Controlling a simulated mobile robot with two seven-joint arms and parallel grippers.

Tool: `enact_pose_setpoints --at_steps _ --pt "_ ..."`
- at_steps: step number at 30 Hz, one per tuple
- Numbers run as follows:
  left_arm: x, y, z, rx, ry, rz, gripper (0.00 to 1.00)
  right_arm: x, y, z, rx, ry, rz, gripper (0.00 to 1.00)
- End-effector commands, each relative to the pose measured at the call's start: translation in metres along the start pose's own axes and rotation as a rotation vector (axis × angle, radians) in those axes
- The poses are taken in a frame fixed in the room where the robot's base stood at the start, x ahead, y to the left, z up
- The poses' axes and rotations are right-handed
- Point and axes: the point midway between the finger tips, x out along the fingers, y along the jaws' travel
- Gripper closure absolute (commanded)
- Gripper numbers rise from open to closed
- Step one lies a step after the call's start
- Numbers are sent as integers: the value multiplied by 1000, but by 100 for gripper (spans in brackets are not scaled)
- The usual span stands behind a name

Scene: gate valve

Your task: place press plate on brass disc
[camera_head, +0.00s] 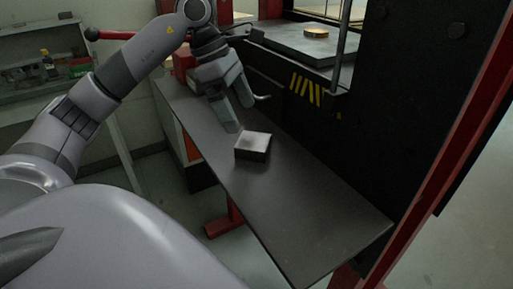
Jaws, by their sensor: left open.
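The press plate (253,146), a small square metal block, lies flat on the dark grey shelf (300,205). My left gripper (240,115) is open, pointing down just behind the plate and a little to its left in the head view. Nothing shows between its fingers, and I cannot tell whether a fingertip touches the shelf. The brass disc (316,32) sits on the grey press bed (300,46) at the upper right, with nothing on top of it. My right gripper is not in view.
The black press frame (400,90) with yellow stripes borders the shelf on the right. A thin upright bar (342,45) stands by the bed opening. The shelf's front half is clear.

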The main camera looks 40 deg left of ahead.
Motion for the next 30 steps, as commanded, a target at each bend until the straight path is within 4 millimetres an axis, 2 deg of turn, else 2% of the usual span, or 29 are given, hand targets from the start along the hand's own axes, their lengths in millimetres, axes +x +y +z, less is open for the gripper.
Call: enact_pose_setpoints --at_steps 8,17,26,27,29,30 --pt "26 -2 0 1 2 -3 0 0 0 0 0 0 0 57" --pt "65 -6 2 0 1 -4 0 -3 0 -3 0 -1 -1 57" --pt "70 -6 2 1 0 0 0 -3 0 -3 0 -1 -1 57" --pt "70 -6 2 1 0 0 6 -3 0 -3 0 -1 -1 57" --pt "70 -6 2 1 0 0 26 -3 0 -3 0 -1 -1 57" --pt "70 -6 2 1 0 0 39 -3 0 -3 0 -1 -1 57"
